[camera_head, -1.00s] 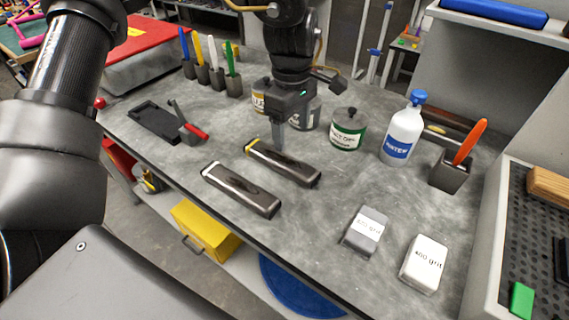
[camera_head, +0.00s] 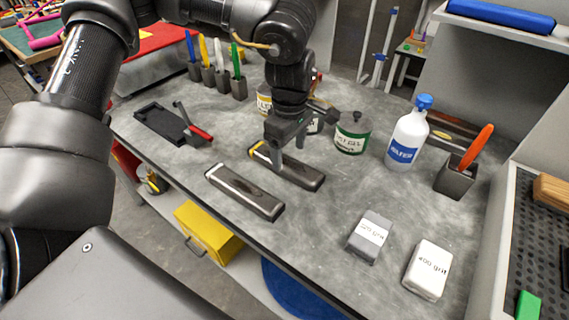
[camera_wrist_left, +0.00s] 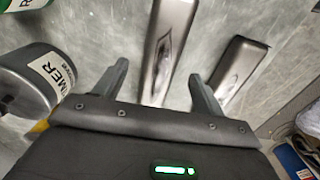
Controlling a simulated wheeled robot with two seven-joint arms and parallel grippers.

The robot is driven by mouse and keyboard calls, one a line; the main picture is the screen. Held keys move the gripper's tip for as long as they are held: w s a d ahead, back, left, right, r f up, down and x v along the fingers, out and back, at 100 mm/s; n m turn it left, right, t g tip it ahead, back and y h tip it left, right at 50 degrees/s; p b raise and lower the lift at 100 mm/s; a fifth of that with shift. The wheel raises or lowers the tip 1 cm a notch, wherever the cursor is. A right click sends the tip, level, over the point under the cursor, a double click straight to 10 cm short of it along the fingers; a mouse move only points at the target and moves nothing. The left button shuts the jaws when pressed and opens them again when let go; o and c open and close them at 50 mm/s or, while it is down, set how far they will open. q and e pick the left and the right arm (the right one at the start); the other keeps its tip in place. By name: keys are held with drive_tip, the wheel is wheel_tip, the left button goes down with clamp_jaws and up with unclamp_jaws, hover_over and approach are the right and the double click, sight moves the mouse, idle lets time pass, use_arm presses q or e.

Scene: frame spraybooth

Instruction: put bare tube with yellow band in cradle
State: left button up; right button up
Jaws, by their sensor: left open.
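The dark tube with a yellow band (camera_head: 306,177) lies flat on the grey bench, its banded end toward the back left. My left gripper (camera_head: 287,157) is open above it and covers part of it. In the left wrist view, a dark tube (camera_wrist_left: 168,40) runs between the two open fingers (camera_wrist_left: 158,75); its near end is hidden by the gripper. I cannot tell whether the fingers touch it. A similar tube with a pale band (camera_head: 245,192) lies in front of it. A black recessed holder (camera_head: 158,121), possibly the cradle, lies at the left. My right gripper is not in view.
Cans stand close behind the gripper, including a green-labelled one (camera_head: 352,132). A white bottle (camera_head: 407,138) and a dark cup (camera_head: 456,178) stand right. Two grit blocks (camera_head: 370,236) (camera_head: 428,268) lie at front right. A red-handled tool (camera_head: 198,132) lies beside the holder.

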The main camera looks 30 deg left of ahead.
sight(288, 163)
use_arm(q)
wheel_tip(288, 163, down, 4)
drive_tip(key=shift+r, duration=0.25)
drive_tip(key=shift+f, duration=0.15)
drive_tip(key=c, duration=1.3)
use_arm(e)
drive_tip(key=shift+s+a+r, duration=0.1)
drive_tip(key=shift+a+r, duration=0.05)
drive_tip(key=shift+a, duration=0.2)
use_arm(q)
drive_tip(key=shift+r, duration=0.4)
wheel_tip(288, 163, up, 2)
drive_tip(key=shift+r, duration=0.15)
drive_tip(key=s+a+r, duration=0.1)
drive_tip(key=s+r, duration=0.2)
drive_tip(key=s, duration=0.1)
drive_tip(key=s+a+r, duration=0.2)
drive_tip(key=s+r, duration=0.1)
drive_tip(key=s, duration=0.1)
drive_tip(key=s+a+r+b, duration=0.1)
drive_tip(key=s+a+r, duration=0.1)
drive_tip(key=s+r, duration=0.2)
drive_tip(key=shift+s, duration=0.6)
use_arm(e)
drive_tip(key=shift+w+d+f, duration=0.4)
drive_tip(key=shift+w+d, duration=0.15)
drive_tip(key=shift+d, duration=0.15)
